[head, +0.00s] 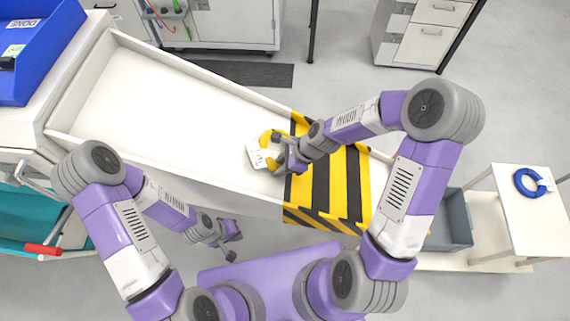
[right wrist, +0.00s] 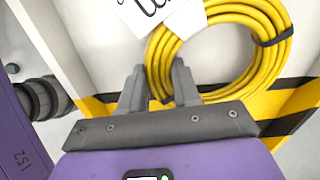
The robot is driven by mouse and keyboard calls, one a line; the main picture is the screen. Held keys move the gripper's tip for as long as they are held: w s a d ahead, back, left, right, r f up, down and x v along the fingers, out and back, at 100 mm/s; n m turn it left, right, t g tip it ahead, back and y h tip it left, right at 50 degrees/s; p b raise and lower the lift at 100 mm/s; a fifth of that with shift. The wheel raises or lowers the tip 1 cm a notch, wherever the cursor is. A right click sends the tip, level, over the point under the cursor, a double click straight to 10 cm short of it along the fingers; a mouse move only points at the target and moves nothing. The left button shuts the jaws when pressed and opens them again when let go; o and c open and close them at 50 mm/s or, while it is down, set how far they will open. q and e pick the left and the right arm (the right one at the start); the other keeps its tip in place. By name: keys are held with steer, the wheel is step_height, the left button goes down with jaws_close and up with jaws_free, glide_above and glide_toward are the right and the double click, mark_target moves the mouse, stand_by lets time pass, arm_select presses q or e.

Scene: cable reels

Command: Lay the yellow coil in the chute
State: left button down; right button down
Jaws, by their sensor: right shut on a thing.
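The yellow coil (head: 265,137) is in the white chute (head: 170,95), just left of its black-and-yellow striped end. A white tag (head: 257,155) with dark writing is on the coil. My right gripper (head: 280,151) is at the coil's near right side. In the right wrist view its fingers (right wrist: 158,88) are shut on the coil's bundle (right wrist: 223,12), with the tag beside them and a dark tie at the right. I cannot tell whether the coil touches the chute floor. My left gripper (head: 232,244) is empty outside the chute's near wall, its fingers apart.
A blue bin (head: 40,50) stands at the upper left. A grey crate (head: 455,220) is right of the striped end. A blue coil (head: 529,182) lies on a small white table (head: 530,220) at the right. The chute's left part is clear.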

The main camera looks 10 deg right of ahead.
steer(key=c, duration=0.7)
jaws_free()
steer(key=shift+c, duration=0.2)
steer(key=p+v, duration=0.2)
steer(key=v, duration=0.5)
steer(key=shift+d+r, duration=0.15)
steer(key=shift+r, duration=0.05)
stand_by(0.9)
